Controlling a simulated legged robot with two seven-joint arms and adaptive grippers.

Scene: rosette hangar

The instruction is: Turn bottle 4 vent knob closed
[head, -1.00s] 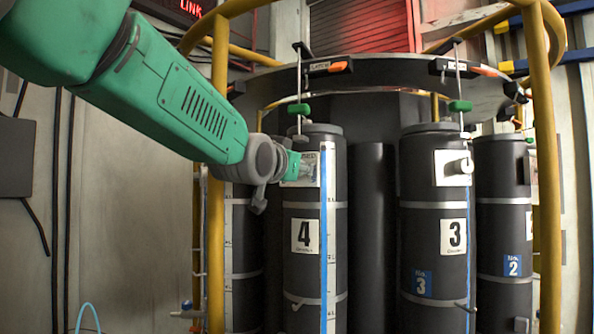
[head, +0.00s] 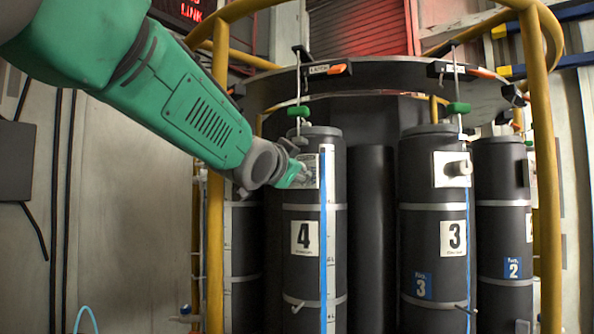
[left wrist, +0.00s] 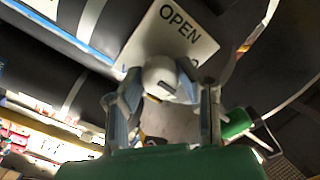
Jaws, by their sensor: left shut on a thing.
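Bottle 4 (head: 304,270) is a dark upright cylinder with a white "4" label, left of centre in the head view. Its white vent plate (head: 313,165) is near the top; in the left wrist view the plate (left wrist: 168,32) reads "OPEN". The pale round vent knob (left wrist: 162,75) sits at the plate between the fingers of my left gripper (left wrist: 160,98), which is shut on it. In the head view my left gripper (head: 298,174) reaches bottle 4 from the left and hides the knob. My right gripper is in neither view.
Bottle 3 (head: 433,270), with its own plate and knob (head: 458,169), stands to the right, and bottle 2 (head: 504,220) beyond it. Yellow rails (head: 217,200) frame the rack. A grey ring (head: 380,75) with green-handled rods (head: 298,112) runs above the bottles.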

